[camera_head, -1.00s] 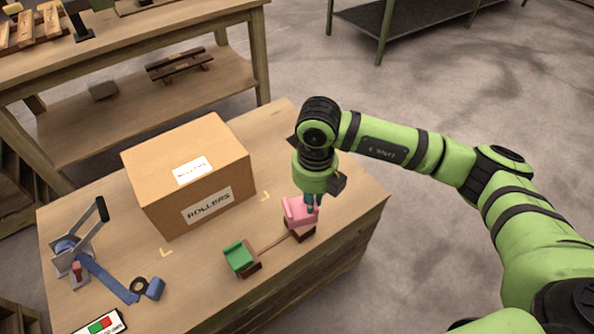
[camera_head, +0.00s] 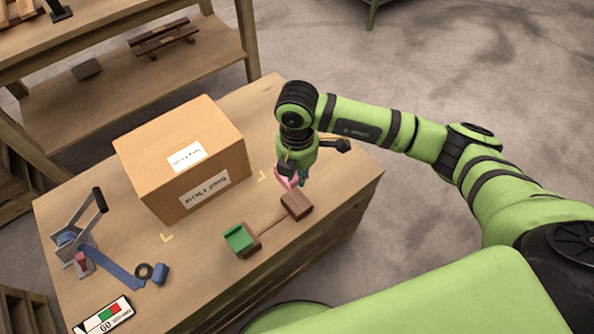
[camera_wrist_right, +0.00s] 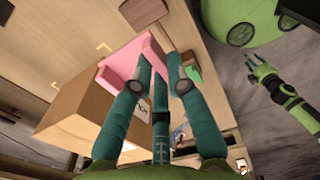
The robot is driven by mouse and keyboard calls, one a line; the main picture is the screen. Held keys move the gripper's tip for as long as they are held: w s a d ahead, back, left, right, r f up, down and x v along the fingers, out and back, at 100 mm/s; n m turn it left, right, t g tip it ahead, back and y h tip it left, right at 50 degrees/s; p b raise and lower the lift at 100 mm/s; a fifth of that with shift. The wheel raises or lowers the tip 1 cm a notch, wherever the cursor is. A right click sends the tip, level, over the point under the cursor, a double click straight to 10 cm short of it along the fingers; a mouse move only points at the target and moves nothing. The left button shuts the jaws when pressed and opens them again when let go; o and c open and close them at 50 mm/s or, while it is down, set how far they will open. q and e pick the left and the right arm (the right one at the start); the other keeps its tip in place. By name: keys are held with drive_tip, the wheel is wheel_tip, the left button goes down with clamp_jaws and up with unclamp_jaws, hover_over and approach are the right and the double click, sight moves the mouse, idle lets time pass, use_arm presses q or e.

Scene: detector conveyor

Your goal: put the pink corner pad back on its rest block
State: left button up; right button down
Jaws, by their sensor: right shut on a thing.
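The pink corner pad (camera_head: 284,182) is held tilted in my right gripper (camera_head: 297,180), just behind its brown rest block (camera_head: 297,206) in the head view. The block's top shows bare. In the right wrist view the pink pad (camera_wrist_right: 128,60) is at the teal fingers (camera_wrist_right: 158,62), partly hidden by them; the brown block (camera_wrist_right: 145,11) shows at the top edge. The green corner pad (camera_head: 239,238) sits on the other block, joined by a wooden bar (camera_head: 271,224). My left gripper (camera_wrist_right: 251,63) is small in the wrist view; its opening is unclear.
A cardboard rollers box (camera_head: 185,155) stands on the wooden table behind the blocks, with yellow corner marks (camera_head: 262,176) near it. A lever device (camera_head: 75,245), a blue tape roll (camera_head: 160,274) and a sign panel (camera_head: 105,312) are at left. Bare table lies right of the blocks.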

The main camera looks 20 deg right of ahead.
wheel_tip(320, 180, down, 10)
drive_tip(key=b, duration=0.7)
drive_tip(key=shift+r, duration=0.1)
drive_tip(key=shift+f+b, duration=0.75)
drive_tip(key=shift+f, duration=0.05)
use_arm(q)
drive_tip(key=w+f+t, duration=0.1)
drive_tip(key=w+f, duration=0.4)
drive_tip(key=f, duration=0.2)
drive_tip(key=shift+w+f, duration=0.25)
drive_tip(key=shift+f, duration=0.15)
use_arm(e)
drive_tip(key=shift+f, duration=0.1)
use_arm(q)
drive_tip(key=shift+w+d+f+b, duration=0.15)
drive_tip(key=shift+f+b, duration=0.15)
drive_tip(key=shift+b, duration=0.1)
use_arm(e)
drive_tip(key=shift+f, duration=0.45)
use_arm(q)
drive_tip(key=shift+w+f+b, duration=0.1)
drive_tip(key=shift+f+b, duration=0.7)
use_arm(e)
drive_tip(key=shift+d+f, duration=0.1)
drive_tip(key=shift+f, duration=1.05)
